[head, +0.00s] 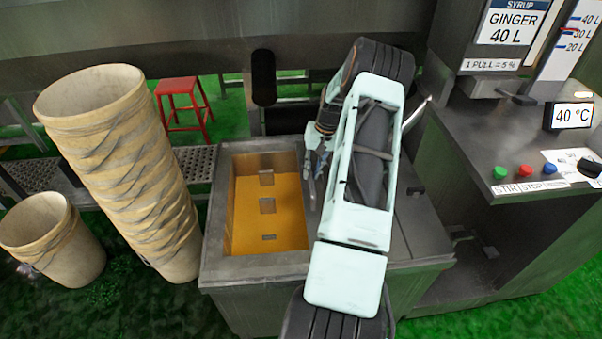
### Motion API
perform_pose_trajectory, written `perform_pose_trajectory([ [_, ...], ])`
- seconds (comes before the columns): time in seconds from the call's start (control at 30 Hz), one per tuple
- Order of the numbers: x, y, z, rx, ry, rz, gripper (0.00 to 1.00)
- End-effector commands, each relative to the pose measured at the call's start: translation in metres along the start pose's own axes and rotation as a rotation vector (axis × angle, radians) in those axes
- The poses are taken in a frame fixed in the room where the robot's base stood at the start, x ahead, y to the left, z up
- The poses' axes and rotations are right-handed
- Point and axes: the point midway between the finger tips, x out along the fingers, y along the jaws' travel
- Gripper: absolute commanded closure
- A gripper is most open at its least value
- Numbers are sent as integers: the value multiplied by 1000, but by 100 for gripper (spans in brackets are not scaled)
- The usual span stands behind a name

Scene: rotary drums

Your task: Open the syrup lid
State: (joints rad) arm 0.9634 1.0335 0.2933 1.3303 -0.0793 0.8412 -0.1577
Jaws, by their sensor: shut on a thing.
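A grey metal tank (222,265) stands in the middle of the head view. Its left part is open and shows an orange inside (268,220) with small grey rectangular marks. A flat grey lid panel (418,228) covers the right part, with a small dark handle on it; my arm hides its middle. My gripper (313,190) points down at the right edge of the opening. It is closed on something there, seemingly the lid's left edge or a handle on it. The exact contact is too small to tell.
A tall leaning stack of beige buckets (125,165) and a single bucket (52,240) stand left. A counter (480,140) with coloured buttons, a ginger syrup dispenser (500,45) and a 40 °C display (572,115) stands right. A red stool (185,105) is behind.

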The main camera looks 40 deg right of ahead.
Motion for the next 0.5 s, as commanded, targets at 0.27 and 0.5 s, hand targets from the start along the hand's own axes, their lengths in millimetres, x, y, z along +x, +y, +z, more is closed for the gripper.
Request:
perform_pose_trajectory([
  [0.27,-1,4,0,0,0,2,100],
  [0.5,-1,3,0,0,1,1,72],
])
